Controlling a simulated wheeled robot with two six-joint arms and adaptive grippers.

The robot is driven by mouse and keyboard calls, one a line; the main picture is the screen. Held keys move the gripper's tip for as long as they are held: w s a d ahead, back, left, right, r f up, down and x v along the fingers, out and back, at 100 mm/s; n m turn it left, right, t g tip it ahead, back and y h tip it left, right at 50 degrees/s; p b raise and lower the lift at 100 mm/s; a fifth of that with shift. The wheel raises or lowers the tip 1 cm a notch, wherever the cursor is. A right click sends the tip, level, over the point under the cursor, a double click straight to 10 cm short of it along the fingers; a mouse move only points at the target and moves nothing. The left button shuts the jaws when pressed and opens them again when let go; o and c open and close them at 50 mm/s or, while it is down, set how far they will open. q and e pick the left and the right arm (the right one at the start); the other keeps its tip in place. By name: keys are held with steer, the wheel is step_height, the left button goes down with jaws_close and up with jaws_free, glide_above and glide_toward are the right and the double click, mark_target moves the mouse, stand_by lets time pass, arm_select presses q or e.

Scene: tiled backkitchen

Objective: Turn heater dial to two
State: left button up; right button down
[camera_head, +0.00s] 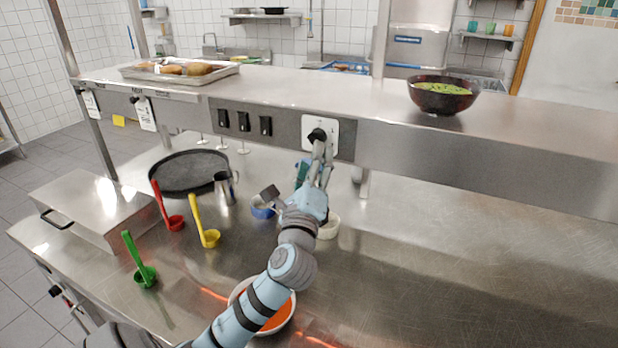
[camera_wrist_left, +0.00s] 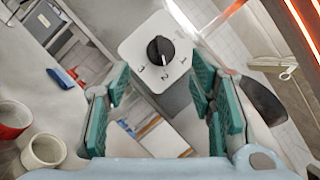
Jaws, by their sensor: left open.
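The heater dial is a black round knob (camera_wrist_left: 160,50) on a white square plate (camera_wrist_left: 147,72) marked 1, 2 and 3. In the head view the white plate (camera_head: 331,132) sits on the front of the metal shelf, and my gripper partly covers the knob. My left gripper (camera_head: 320,150) is open in front of the dial. In the left wrist view its teal-padded fingers (camera_wrist_left: 160,82) stand apart below the knob, not closed on it. My right gripper is out of view.
Black switches (camera_head: 244,122) line the shelf front left of the dial. The shelf bears a dark bowl of green food (camera_head: 441,100) and a tray (camera_head: 140,76). Ladles, a black pan (camera_head: 188,172) and an orange-filled bowl (camera_head: 278,319) stand on the counter. The right counter is clear.

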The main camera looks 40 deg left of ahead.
arm_select(q)
steer(key=v, duration=0.7)
